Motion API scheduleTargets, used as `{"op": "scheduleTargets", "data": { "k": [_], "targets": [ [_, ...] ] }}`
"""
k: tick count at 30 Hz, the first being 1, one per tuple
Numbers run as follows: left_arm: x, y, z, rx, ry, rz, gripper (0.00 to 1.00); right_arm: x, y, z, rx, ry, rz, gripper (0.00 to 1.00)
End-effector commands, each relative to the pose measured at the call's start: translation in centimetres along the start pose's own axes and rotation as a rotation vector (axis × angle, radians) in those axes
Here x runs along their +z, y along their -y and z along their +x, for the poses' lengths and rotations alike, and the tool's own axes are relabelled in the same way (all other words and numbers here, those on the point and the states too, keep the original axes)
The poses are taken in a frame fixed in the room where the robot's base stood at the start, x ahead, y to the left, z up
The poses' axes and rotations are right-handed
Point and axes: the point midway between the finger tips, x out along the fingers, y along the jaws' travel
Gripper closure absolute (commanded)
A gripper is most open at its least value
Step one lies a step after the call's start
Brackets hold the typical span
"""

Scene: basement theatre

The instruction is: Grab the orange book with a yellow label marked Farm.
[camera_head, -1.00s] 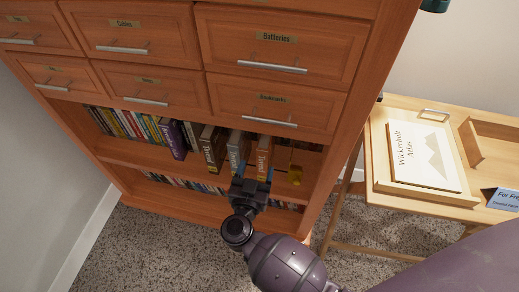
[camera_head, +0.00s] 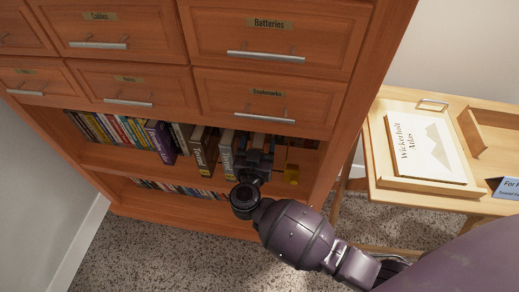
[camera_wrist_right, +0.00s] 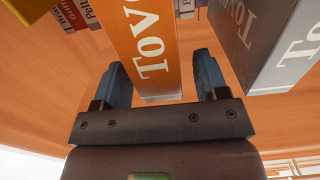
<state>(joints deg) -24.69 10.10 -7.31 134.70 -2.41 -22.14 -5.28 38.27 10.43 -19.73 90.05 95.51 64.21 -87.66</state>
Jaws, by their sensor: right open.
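No "Farm" marking is readable. My left gripper is out of view.
A grey book (camera_wrist_right: 262,45) stands close beside the orange one; it also shows in the head view (camera_head: 227,150). A purple book (camera_head: 160,141) and several others fill the shelf leftward. Drawers (camera_head: 265,95) are above. A wooden table (camera_head: 410,200) holding an atlas (camera_head: 425,148) stands at right.

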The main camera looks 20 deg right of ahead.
Motion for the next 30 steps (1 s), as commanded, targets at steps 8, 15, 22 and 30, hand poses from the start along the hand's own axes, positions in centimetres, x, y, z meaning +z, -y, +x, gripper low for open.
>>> {"op": "scheduleTargets", "data": {
  "k": [8, 15, 22, 30],
  "targets": [
    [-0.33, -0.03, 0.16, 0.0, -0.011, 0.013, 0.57, -0.07, 0.08, 1.47, 0.0, 0.0, 0.001, 0.33],
    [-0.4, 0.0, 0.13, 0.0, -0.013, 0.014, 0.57, -0.13, 0.07, 1.45, 0.0, -0.001, 0.002, 0.48],
    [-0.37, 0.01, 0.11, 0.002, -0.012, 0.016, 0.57, -0.1, 0.07, 1.44, 0.0, 0.0, 0.002, 0.84],
    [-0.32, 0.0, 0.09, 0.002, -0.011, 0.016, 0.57, -0.08, 0.07, 1.42, 0.0, 0.0, 0.001, 1.0]
  ]
}}
